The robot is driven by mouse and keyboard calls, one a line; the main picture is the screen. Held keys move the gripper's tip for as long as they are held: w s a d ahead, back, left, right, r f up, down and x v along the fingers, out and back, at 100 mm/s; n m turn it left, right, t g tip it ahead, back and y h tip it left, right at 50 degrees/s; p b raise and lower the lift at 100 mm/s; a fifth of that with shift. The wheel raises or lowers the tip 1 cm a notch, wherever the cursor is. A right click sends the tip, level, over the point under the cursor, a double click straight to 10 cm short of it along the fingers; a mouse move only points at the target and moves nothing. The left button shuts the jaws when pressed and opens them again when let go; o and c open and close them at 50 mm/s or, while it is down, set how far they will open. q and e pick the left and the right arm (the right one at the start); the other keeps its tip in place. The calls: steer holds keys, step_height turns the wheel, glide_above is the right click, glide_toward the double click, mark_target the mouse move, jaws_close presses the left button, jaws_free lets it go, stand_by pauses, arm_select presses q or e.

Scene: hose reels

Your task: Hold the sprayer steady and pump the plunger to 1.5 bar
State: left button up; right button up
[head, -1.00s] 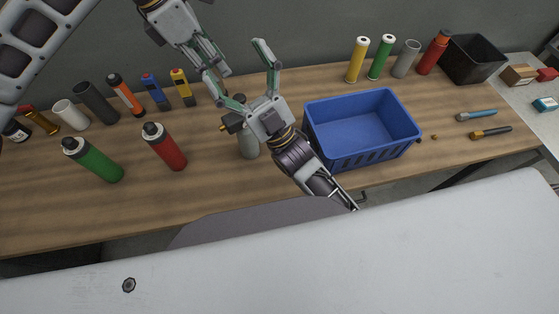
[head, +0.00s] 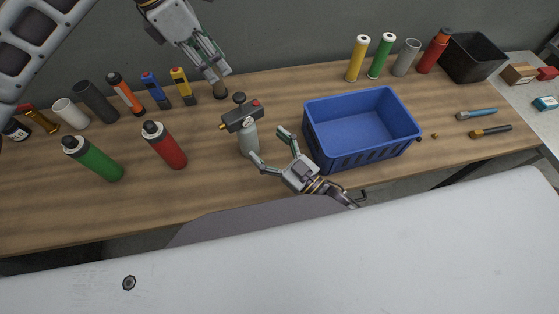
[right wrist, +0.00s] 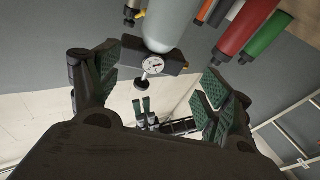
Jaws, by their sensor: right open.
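The sprayer (head: 249,141) stands upright on the table, with a grey bottle, dark pump head, brass nozzle and black plunger knob (head: 239,98). In the right wrist view the sprayer (right wrist: 168,25) appears upside down, with a round white gauge (right wrist: 152,65) on its head; its reading is too small to tell. My right gripper (head: 268,146) is open and empty, just right of the bottle and facing it. In the wrist view the sprayer lies ahead between the spread fingers, apart from them. My left gripper (head: 213,76) is up and left of the sprayer, its fingers close together; their gap is unclear.
A blue crate (head: 361,157) stands close to the right of my right gripper. A red bottle (head: 168,149) and a green bottle (head: 96,160) stand left of the sprayer. Several tools and cylinders line the table's back edge. The front left of the wooden table (head: 130,212) is clear.

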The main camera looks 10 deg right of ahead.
mark_target(247, 135)
steer(key=shift+m+g+h, duration=0.6)
steer(key=shift+g+h, duration=0.1)
steer(key=f, duration=0.2)
steer(key=s+d+f, duration=0.2)
steer(key=f, duration=0.1)
steer(key=shift+s+d+f, duration=0.15)
steer(key=shift+f, duration=0.2)
steer(key=shift+w, duration=0.2)
steer(key=shift+x, duration=6.8)
steer(key=shift+s, duration=0.1)
steer(key=c, duration=1.4)
arm_select(q)
jaws_close()
steer(key=shift+f, duration=0.1)
